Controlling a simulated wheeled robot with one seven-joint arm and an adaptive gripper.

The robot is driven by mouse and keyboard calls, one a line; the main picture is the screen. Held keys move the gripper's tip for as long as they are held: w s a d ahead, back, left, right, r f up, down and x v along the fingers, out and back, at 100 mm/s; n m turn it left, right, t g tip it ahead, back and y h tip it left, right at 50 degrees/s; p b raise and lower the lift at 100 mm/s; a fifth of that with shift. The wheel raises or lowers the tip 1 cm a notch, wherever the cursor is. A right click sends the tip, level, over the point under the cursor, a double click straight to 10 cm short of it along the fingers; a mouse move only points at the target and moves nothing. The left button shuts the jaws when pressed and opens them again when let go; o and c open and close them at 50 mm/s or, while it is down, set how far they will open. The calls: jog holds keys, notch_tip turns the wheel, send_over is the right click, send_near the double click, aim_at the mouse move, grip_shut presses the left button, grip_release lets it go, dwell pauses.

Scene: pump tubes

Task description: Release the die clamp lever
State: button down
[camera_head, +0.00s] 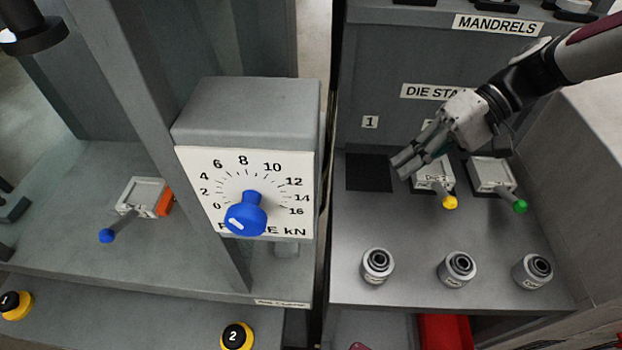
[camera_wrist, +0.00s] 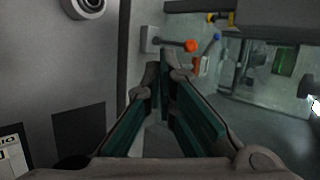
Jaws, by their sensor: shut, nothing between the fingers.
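In the wrist view, a short lever with an orange-red knob (camera_wrist: 190,45) sticks out from a grey block beyond my fingertips. An orange piece (camera_head: 165,203) sits against the right side of the Die 1 block (camera_head: 144,192) on the press bed, at the left of the head view. I cannot tell which orange part is the die clamp lever. The die's handle ends in a blue knob (camera_head: 107,236). My gripper (camera_head: 402,166) is shut and empty above the die station, far right of the press bed. Its fingers also show in the wrist view (camera_wrist: 167,68).
The force dial (camera_head: 246,195) with its blue knob stands between press bed and die station. Dies with yellow (camera_head: 450,202) and green (camera_head: 520,206) knobs stand beside the empty dark pad (camera_head: 368,172). Several metal cylinders (camera_head: 377,264) line the front. Numbered yellow buttons (camera_head: 236,337) sit below the bed.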

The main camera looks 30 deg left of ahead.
jog(key=w+a+f+n+g+y+b, duration=0.2)
jog(key=a+f+g+y, duration=0.3)
jog(key=a+f, duration=0.3)
jog(key=shift+w+a, duration=0.75)
jog(key=shift+w, duration=0.15)
jog(key=s+d+p+x, duration=0.2)
jog(key=p+x, duration=0.2)
jog(key=x, duration=0.9)
jog(key=shift+d+r, duration=0.1)
jog(key=shift+d, duration=0.1)
jog(key=shift+s+d+r+n+p, duration=0.15)
jog(key=shift+s+n+p, duration=0.05)
jog(key=shift+n+p, duration=0.25)
